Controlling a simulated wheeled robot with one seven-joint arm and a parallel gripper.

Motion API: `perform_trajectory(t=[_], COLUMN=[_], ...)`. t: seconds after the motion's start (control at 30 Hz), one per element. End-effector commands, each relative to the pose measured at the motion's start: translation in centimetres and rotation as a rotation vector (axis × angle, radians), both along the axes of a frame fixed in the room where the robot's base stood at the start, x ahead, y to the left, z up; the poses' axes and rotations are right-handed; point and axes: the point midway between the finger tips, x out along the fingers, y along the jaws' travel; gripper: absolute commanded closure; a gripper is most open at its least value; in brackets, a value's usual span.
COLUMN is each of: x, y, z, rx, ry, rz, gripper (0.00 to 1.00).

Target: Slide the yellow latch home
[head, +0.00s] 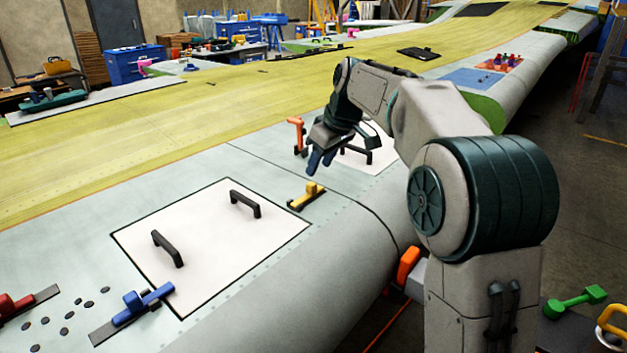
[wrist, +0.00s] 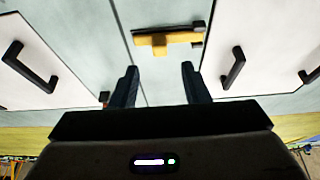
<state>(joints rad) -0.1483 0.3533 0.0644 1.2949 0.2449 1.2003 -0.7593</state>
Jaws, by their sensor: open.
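The yellow latch (head: 307,194) sits on a dark rail on the pale wing skin, just right of a white panel with two black handles. In the wrist view the yellow latch (wrist: 160,40) lies beyond my fingertips, near the top middle, with dark rail showing at its right end. My gripper (head: 318,162) is above the wing, slightly beyond and above the latch, apart from it. The wrist view shows the two fingers of my gripper (wrist: 158,70) spread with nothing between them.
The white panel (head: 210,245) with black handles lies left of the latch. A blue latch (head: 142,300) and red latch (head: 14,305) are at the lower left. An orange upright clamp (head: 297,134) and another handled white panel (head: 372,158) stand near my gripper.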

Motion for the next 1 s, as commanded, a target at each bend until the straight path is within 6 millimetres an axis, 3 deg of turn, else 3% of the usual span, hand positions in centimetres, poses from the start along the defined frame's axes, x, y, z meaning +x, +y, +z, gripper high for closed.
perform_trajectory(t=[0.1, 0.3, 0.73, 0.9, 1.0], x=[0.5, 1.2, 1.5, 1.5, 1.4], y=[0.8, 1.6, 1.9, 1.9, 1.9], z=[-2.3, -4.8, -5.8, -5.8, -5.8], rx=[0.000, -0.001, 0.000, 0.000, 0.000], ry=[0.003, 0.001, -0.001, -0.001, -0.001], rz=[0.001, -0.001, -0.001, -0.001, -0.001], gripper=[0.58, 0.58, 0.58, 1.00, 1.00])
